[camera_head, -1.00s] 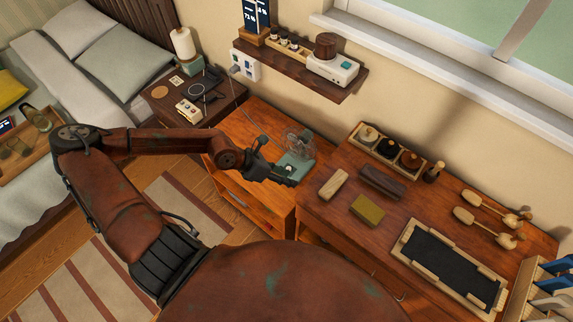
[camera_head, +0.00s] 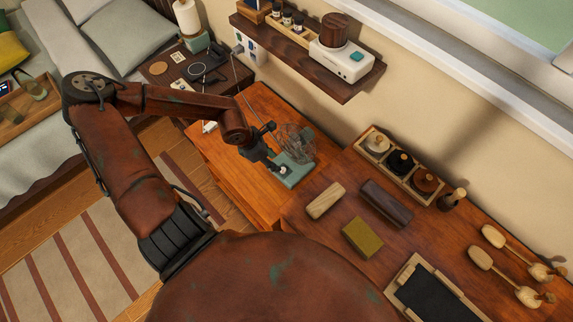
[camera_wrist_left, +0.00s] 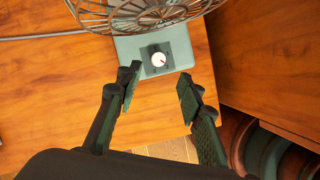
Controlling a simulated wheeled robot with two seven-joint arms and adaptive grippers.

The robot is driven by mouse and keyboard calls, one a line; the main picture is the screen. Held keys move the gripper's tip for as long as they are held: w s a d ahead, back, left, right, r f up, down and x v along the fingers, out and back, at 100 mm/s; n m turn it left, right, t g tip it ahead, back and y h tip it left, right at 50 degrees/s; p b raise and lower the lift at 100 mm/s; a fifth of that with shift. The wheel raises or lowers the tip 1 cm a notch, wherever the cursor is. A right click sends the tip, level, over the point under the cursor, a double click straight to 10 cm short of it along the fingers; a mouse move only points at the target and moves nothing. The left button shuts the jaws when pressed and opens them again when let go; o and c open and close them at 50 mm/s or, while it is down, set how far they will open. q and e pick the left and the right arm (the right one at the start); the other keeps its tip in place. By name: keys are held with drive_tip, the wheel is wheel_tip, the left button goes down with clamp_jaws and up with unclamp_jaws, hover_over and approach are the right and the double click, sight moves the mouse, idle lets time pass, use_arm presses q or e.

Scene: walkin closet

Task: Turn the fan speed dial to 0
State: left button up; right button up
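The fan is a small desk fan with a round wire cage (camera_head: 296,143) and a teal base (camera_head: 296,178), standing on the lower wooden cabinet. In the left wrist view the teal base (camera_wrist_left: 180,42) carries a white round dial (camera_wrist_left: 159,59) with a small red mark, on a dark plate. The cage (camera_wrist_left: 140,12) rises behind it. My left gripper (camera_head: 277,166) is at the front of the fan base. In the left wrist view its two fingers (camera_wrist_left: 158,90) are spread and empty, with the dial just beyond and between the fingertips. My right gripper is not in view.
A higher wooden desk (camera_head: 330,235) stands right of the fan, holding blocks and a tray of knobbed jars (camera_head: 400,160). A wall shelf (camera_head: 300,60) juts out above. The cabinet top in front of the base is bare.

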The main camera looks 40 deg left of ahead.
sight(283, 169)
use_arm(q)
drive_tip(key=b+x, duration=0.1)
drive_tip(key=x, duration=0.3)
drive_tip(key=b+x, duration=0.1)
drive_tip(key=x, duration=0.3)
drive_tip(key=shift+a+f, duration=0.15)
drive_tip(key=shift+a, duration=0.05)
drive_tip(key=shift+c, duration=0.4)
drive_tip(key=c, duration=0.3)
clamp_jaws()
